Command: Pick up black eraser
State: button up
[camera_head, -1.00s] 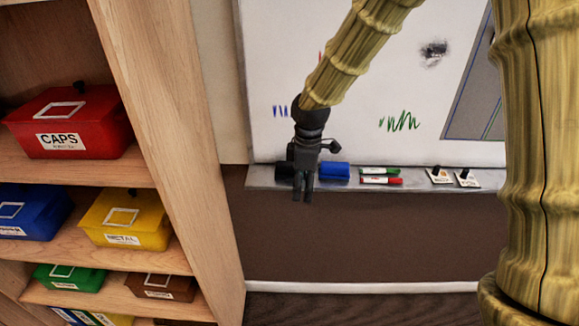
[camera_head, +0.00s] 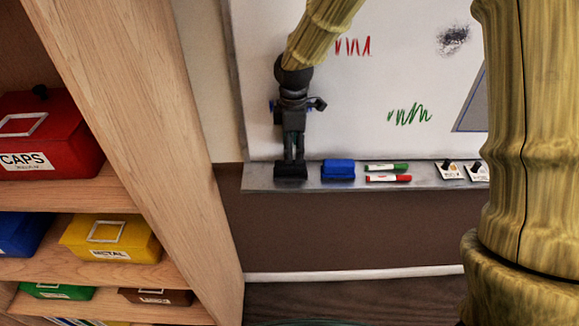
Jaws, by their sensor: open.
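The black eraser (camera_head: 291,171) lies on the grey ledge (camera_head: 256,178) under the whiteboard, at its left end. My gripper (camera_head: 293,155) points down directly over it, with its dark fingers open. The fingertips meet the eraser's top edge in the picture. Dark on dark, I cannot tell whether they touch it or straddle it. The upper part of the eraser is partly hidden by the fingers.
The whiteboard (camera_head: 400,70) rises behind. A wooden shelf (camera_head: 150,140) with coloured boxes stands left.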

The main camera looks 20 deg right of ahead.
aim_at(290, 169)
jog(key=shift+w+f, duration=0.15)
jog(key=shift+f, duration=0.55)
jog(key=shift+s+f+p, duration=0.2)
jog(key=shift+f+p, duration=0.25)
jog(key=shift+w+a+f+p, duration=0.1)
jog(key=shift+f+p, duration=0.8)
jog(key=shift+f, duration=1.3)
jog(key=c, duration=1.1)
